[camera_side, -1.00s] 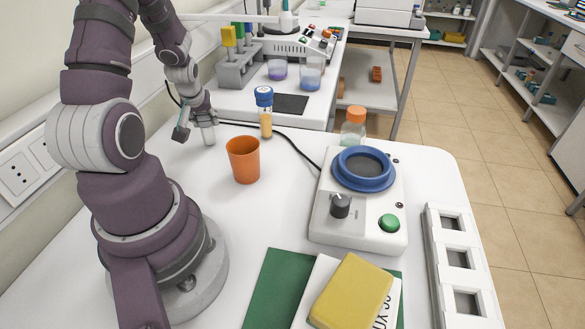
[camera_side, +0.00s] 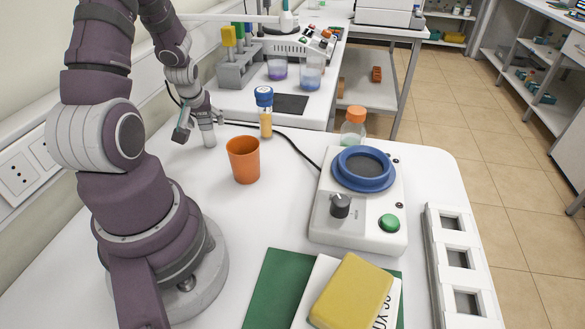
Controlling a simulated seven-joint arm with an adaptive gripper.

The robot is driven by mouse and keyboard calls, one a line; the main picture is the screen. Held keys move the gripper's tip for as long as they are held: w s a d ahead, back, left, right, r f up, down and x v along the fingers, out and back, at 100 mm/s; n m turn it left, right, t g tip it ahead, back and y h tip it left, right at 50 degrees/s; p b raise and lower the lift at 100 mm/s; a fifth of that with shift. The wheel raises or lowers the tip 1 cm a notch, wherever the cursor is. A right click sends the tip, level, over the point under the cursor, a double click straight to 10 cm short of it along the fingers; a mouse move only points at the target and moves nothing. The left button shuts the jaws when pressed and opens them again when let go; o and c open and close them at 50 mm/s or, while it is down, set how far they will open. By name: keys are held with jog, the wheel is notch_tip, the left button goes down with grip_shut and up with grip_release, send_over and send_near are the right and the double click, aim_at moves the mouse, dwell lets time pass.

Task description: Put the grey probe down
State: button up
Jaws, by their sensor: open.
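The grey probe (camera_side: 209,138) is a short pale grey cylinder. It stands roughly upright with its lower end at the white table, left of the orange cup. My gripper (camera_side: 201,121) points down around its upper part, with the fingers open and apart. One dark finger with a greenish pad shows on the left, and a lighter finger shows on the right. The top of the probe is partly hidden by the gripper, and I cannot tell whether a finger still touches it.
An orange cup (camera_side: 243,160) stands close on the right. A blue-capped tube (camera_side: 264,112) stands behind it, near a black cable. A mixer with a blue ring (camera_side: 363,169) and an orange-capped bottle (camera_side: 353,128) are further right.

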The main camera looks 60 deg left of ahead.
jog(key=v, duration=1.2)
jog(key=w+d+r+m+t+h, duration=0.1)
jog(key=d+r+m+h, duration=0.2)
jog(key=d+m, duration=0.3)
jog(key=w+d+r+m+t+h, duration=0.2)
jog(key=d+m, duration=0.5)
jog(key=d, duration=0.8)
jog(key=shift+r+h, duration=0.5)
jog(key=shift+r, duration=0.15)
